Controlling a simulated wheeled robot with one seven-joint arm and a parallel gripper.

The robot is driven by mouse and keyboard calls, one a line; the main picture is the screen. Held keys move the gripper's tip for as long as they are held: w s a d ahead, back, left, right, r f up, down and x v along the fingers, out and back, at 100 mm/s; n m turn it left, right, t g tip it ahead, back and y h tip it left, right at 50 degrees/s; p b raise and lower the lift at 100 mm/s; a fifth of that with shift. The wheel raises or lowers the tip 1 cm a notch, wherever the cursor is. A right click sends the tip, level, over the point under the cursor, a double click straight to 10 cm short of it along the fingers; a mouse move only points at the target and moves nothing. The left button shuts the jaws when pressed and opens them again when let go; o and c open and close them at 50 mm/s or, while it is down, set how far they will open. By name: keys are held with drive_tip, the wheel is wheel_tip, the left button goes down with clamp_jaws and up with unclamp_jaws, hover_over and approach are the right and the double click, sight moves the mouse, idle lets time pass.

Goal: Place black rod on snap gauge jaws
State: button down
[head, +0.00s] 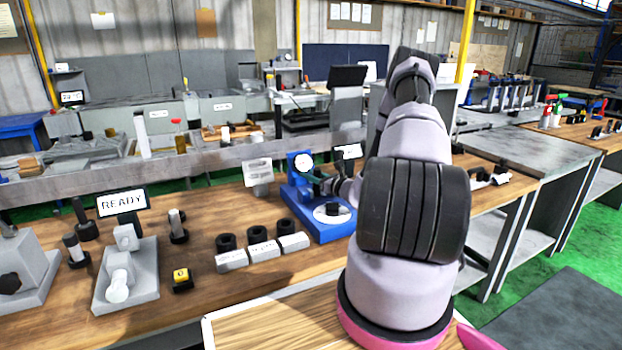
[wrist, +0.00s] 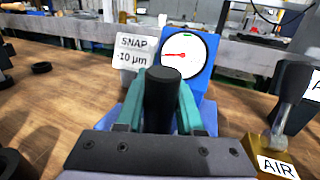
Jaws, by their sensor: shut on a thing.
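My gripper (wrist: 161,104) has green fingers shut on the black rod (wrist: 162,90), which shows as a dark cylinder between them in the wrist view. The blue snap gauge (wrist: 205,75) with its white dial (wrist: 183,56) stands right behind the rod. In the head view the snap gauge (head: 294,201) sits on the wooden bench, and my gripper (head: 322,185) is at its upright, over its base. My arm covers part of the gauge there. The jaws are hidden behind the rod and fingers, so I cannot tell whether the rod touches them.
A SNAP sign (wrist: 131,50) stands left of the dial. An AIR block (wrist: 275,160) is close on the right in the wrist view. A READY display (head: 122,202) stands farther left.

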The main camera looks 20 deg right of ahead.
drive_tip(key=shift+f, duration=0.4)
drive_tip(key=shift+a, duration=0.1)
drive_tip(key=c, duration=0.5)
unclamp_jaws()
drive_tip(key=shift+f, duration=0.15)
drive_tip(key=shift+c, duration=0.2)
